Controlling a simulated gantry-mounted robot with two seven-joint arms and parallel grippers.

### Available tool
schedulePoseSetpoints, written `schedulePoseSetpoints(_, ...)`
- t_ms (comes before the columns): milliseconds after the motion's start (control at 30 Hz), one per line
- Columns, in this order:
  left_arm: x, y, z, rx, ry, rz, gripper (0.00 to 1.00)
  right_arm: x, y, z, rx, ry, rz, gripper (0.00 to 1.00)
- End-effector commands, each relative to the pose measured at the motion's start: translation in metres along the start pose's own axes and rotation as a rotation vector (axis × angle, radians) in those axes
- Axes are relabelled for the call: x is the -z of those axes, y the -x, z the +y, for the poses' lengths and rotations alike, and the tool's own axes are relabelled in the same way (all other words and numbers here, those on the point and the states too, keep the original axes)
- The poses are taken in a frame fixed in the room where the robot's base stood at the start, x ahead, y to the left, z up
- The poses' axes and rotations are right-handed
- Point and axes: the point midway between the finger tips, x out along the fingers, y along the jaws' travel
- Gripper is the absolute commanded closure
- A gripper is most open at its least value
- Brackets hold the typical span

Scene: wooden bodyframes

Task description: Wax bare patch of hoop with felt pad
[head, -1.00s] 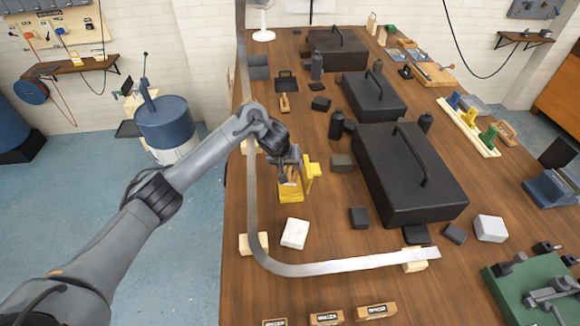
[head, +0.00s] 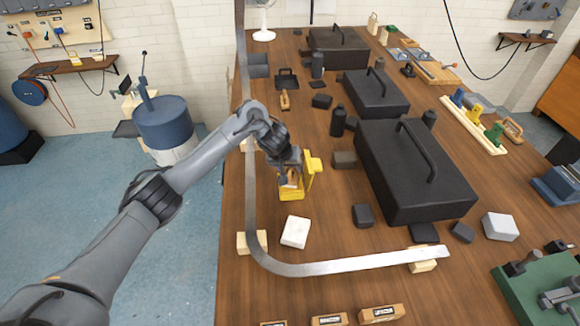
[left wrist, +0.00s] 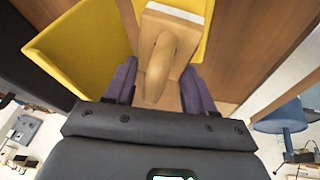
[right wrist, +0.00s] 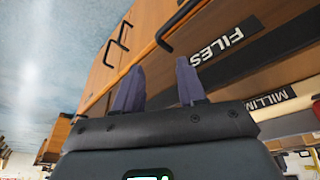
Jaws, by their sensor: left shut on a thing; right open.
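My left gripper (head: 289,176) is shut on the wooden handle of the felt pad (left wrist: 162,60). The pad's white felt edge (left wrist: 178,12) shows at the top of the left wrist view. The pad is at the yellow holder (head: 313,165), whose yellow walls surround it in part in the left wrist view (left wrist: 85,45). I cannot tell whether it is seated or lifted. The hoop (head: 340,266) is a long grey band, bent at the near left corner. I cannot make out its bare patch. My right gripper (right wrist: 157,85) is open and empty, outside the head view.
Light wooden blocks (head: 252,243) sit under the hoop. A white block (head: 296,232) lies inside its bend. A large black toolbox (head: 415,175) stands to the right among small dark blocks. In the right wrist view, drawers labelled FILES (right wrist: 222,43) lie beyond the right gripper.

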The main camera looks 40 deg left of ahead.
Motion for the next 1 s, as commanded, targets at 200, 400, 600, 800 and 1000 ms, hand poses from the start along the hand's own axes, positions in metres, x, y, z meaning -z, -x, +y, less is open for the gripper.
schedulePoseSetpoints(200,0.0001,0.0001,0.0,0.0,0.0,0.0,0.7,0.0,0.0001,0.0006,-0.002,0.002,0.0,0.6)
schedulePoseSetpoints(400,0.0,-0.0001,0.0,0.0,0.0,0.0,0.7,-0.0003,0.0,0.002,-0.007,0.008,-0.001,0.6)
schedulePoseSetpoints(600,-0.0005,-0.0012,-0.0001,0.0,0.001,0.0,0.7,-0.0004,0.0,0.0024,-0.008,0.01,-0.001,0.6)
schedulePoseSetpoints(800,-0.0014,-0.0033,-0.0005,0.0,0.001,0.0,0.7,-0.0003,-0.0001,0.0022,-0.007,0.009,0.0,0.6)
schedulePoseSetpoints(1000,-0.0023,-0.0054,-0.0009,0.0,0.0,-0.001,0.7,-0.0001,-0.0001,0.0013,-0.004,0.005,0.0,0.6)
